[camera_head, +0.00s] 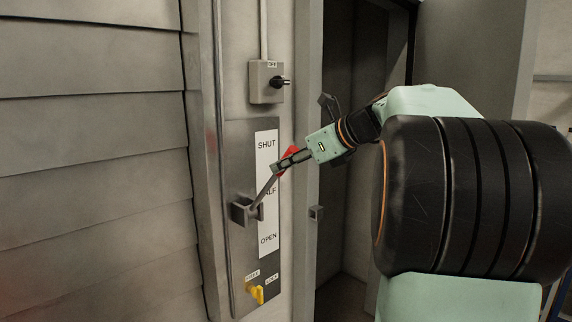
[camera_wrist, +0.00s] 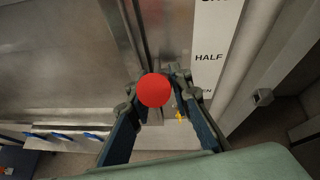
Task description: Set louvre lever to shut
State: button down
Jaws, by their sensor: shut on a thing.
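The louvre lever (camera_head: 264,190) is a grey bar on a pivot bracket, with a red knob (camera_head: 291,152) at its end. It slants up and to the right, its knob between the SHUT and HALF marks of the white label strip (camera_head: 267,222). My gripper (camera_head: 280,164) is shut on the lever at its red knob. In the wrist view the round red knob (camera_wrist: 154,90) sits between the two fingers of my gripper (camera_wrist: 155,92). The knob hides most of the bar there. My fingers partly cover the HALF mark in the head view.
A grey switch box (camera_head: 266,82) with a black knob is above the lever plate. A yellow handle (camera_head: 256,293) is below it. Louvre slats (camera_head: 90,150) fill the left. A doorway stands right of the plate, behind my arm.

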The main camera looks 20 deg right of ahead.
jog(key=c, duration=1.7)
grip_release()
jog(key=shift+w+r, duration=0.1)
jog(key=shift+r, duration=0.05)
jog(key=shift+c, duration=0.2)
jog(key=v, duration=1.2)
